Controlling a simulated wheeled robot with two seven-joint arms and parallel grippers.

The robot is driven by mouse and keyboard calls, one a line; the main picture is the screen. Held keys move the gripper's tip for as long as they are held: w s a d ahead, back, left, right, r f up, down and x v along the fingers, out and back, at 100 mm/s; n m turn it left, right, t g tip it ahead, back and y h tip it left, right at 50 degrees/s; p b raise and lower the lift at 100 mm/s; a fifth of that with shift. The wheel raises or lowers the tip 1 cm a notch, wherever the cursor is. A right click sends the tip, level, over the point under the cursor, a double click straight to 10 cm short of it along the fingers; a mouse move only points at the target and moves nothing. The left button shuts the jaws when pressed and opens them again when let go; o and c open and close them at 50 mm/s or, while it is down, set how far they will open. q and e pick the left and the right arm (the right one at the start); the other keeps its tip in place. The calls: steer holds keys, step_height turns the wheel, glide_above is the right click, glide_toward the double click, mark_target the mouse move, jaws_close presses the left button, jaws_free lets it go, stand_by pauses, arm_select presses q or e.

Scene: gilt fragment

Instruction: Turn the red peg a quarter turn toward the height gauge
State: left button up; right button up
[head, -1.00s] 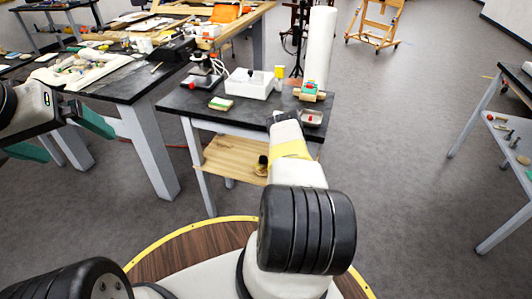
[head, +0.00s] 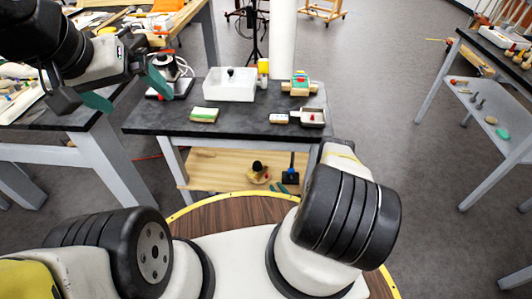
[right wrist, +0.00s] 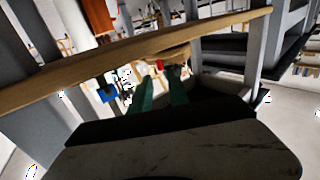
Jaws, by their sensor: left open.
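A small red piece (head: 160,97), possibly the red peg, shows at the foot of a black-and-white device (head: 170,78) at the table's left end. I cannot tell whether that device is the height gauge; the peg's angle is too small to read. My left gripper (head: 127,92) is open and empty, in front of and left of the device, touching nothing. My right gripper (right wrist: 161,90) shows in the right wrist view with its teal fingers apart and nothing between them. It is low, near a wooden shelf edge (right wrist: 120,58).
The dark table (head: 235,125) carries a white bin (head: 230,88), a green-and-cream block (head: 204,115), a small tray (head: 312,118) and a colourful block stack (head: 299,84). A white column (head: 283,40) stands behind. The lower shelf (head: 215,170) holds small items. The front middle tabletop is clear.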

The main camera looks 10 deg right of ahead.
mark_target(268, 176)
steer(key=x, duration=0.6)
steer(key=shift+w+a, duration=0.15)
steer(key=shift+c, duration=0.2)
jaws_close()
